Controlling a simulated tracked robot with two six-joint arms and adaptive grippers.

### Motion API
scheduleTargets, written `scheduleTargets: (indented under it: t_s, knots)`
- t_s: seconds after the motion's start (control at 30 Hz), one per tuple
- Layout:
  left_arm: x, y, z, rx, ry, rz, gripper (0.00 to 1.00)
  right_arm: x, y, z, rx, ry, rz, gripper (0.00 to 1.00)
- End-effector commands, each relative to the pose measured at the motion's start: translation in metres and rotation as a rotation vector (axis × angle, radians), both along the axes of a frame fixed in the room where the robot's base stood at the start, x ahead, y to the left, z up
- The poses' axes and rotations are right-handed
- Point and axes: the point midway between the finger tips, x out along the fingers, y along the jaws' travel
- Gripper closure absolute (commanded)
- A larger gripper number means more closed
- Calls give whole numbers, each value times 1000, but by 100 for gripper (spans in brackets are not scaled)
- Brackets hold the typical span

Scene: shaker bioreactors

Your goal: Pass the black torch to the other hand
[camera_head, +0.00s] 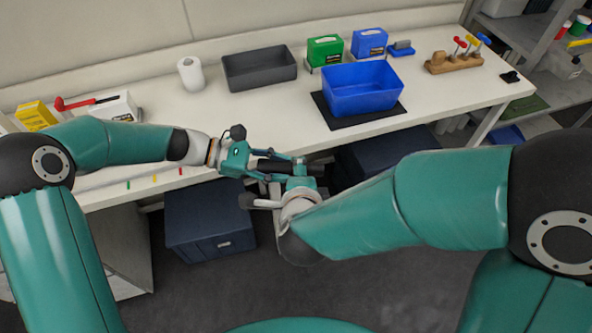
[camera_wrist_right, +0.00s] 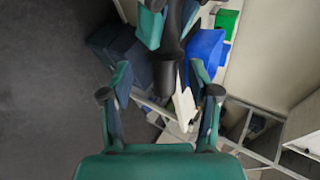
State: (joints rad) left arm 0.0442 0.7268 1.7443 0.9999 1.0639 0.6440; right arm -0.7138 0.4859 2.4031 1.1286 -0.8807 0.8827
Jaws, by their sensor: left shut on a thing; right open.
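The black torch (camera_head: 274,167) is held in the air in front of the bench, in the middle of the head view. My left gripper (camera_head: 284,164) is shut on it. In the right wrist view the torch (camera_wrist_right: 168,74) hangs down from my left gripper (camera_wrist_right: 166,22), its lower end showing between the right fingers. My right gripper (camera_wrist_right: 160,94) is open, one finger on each side of the torch end, with visible gaps to both. In the head view my right gripper (camera_head: 300,184) is close by the torch and partly hidden by its own wrist.
On the white bench stand a blue bin (camera_head: 360,92) on a black mat, a dark grey tray (camera_head: 259,70), a paper roll (camera_head: 191,75) and a wooden tool holder (camera_head: 454,64). Dark blue cabinets (camera_head: 208,220) sit below the bench. Floor in front is clear.

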Motion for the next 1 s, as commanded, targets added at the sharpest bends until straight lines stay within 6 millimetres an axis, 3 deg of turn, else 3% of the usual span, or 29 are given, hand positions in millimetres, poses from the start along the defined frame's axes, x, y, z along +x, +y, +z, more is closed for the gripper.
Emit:
scheduleTargets:
  t_s: [0.3,0.67,0.97,1.0]
  knots:
    - [0,0,0,0,0,1,96,32,0,-22,1,1,-1,39]
    - [0,1,0,0,0,1,97,35,0,-25,0,0,1,39]
    - [0,0,1,-2,-1,2,97,34,0,-26,-1,3,2,88]
    - [1,0,2,-3,-2,2,57,34,0,-25,0,3,3,90]
